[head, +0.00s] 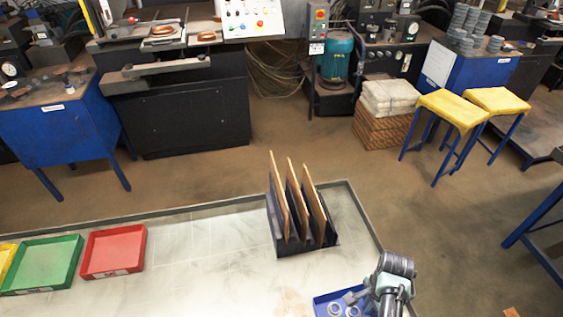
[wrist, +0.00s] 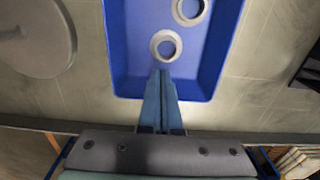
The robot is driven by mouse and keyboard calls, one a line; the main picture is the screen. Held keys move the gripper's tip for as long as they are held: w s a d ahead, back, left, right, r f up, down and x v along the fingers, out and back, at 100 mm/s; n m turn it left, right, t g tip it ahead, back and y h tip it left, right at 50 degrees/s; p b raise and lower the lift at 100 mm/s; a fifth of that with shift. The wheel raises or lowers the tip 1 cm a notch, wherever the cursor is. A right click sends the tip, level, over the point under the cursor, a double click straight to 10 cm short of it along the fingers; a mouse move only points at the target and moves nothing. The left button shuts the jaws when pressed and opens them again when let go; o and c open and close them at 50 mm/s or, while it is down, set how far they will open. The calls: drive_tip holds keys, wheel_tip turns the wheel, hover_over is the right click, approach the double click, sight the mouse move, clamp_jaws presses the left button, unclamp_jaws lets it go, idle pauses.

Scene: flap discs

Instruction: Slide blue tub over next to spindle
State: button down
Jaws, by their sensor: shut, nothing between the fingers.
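The blue tub (head: 321,304) is at the bottom edge of the head view, partly cut off and partly behind my arm. In the wrist view the blue tub (wrist: 117,62) holds two grey rings (wrist: 154,47). My gripper (wrist: 163,75) is shut and empty. Its fingertips overlap the tub's near wall and end at the nearer ring; whether they touch is unclear. A round grey plate (wrist: 48,58) with a dark post-like part at the left picture edge lies left of the tub, apart from it; it looks like the spindle's base. The spindle is not visible in the head view.
A dark rack (head: 290,249) with upright brown boards stands behind the tub. Red (head: 113,250), green (head: 42,262) and yellow (head: 6,262) trays sit at the left. The pale tabletop between the red tray and rack is clear. A raised dark rim edges the table.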

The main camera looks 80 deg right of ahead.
drive_tip(key=shift+r, duration=0.1)
idle(0.3)
wheel_tip(320, 180, up, 10)
drive_tip(key=p, duration=0.9)
